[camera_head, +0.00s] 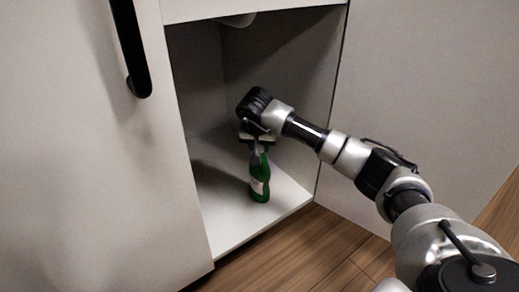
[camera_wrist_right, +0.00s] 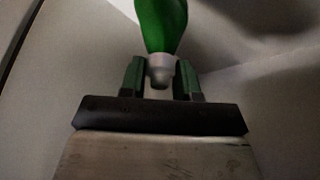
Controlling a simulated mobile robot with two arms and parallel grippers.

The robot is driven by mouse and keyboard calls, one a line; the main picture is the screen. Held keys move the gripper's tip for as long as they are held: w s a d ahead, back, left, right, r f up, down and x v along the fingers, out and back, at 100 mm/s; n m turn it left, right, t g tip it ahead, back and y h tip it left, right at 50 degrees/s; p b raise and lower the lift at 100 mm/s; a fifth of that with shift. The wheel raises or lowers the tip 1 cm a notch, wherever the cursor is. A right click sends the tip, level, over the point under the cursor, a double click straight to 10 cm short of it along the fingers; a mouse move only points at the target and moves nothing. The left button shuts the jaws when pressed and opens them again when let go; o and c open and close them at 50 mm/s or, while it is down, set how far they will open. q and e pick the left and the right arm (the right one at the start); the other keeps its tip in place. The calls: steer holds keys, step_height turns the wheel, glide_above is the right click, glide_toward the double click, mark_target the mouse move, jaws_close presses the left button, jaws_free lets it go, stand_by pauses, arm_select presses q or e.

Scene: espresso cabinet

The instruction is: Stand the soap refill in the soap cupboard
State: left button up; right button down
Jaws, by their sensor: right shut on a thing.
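The soap refill is a green bottle (camera_head: 260,182) with a pale label, upright inside the open soap cupboard (camera_head: 232,222), at or just above its white floor near the front. My right gripper (camera_head: 258,146) reaches in from the right and is shut on the bottle's top from above. In the right wrist view the grey cap (camera_wrist_right: 160,70) of the bottle sits between the two fingers of my right gripper (camera_wrist_right: 161,78), with the green body beyond. Whether the base touches the floor is hard to tell. My left gripper is not in view.
The cupboard's open door (camera_head: 420,90) stands on the right, behind my right arm. A closed white door (camera_head: 80,150) with a black handle (camera_head: 130,50) is on the left. The cupboard floor around the bottle is clear. Wooden floor (camera_head: 320,245) lies in front.

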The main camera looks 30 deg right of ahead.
steer(key=shift+r, duration=0.1)
steer(key=c, duration=0.8)
jaws_free()
steer(key=shift+r+p, duration=0.3)
steer(key=shift+r, duration=0.05)
steer(key=p+v, duration=0.7)
steer(key=v, duration=0.4)
steer(key=shift+s+a+r, duration=0.15)
steer(key=shift+a, duration=0.05)
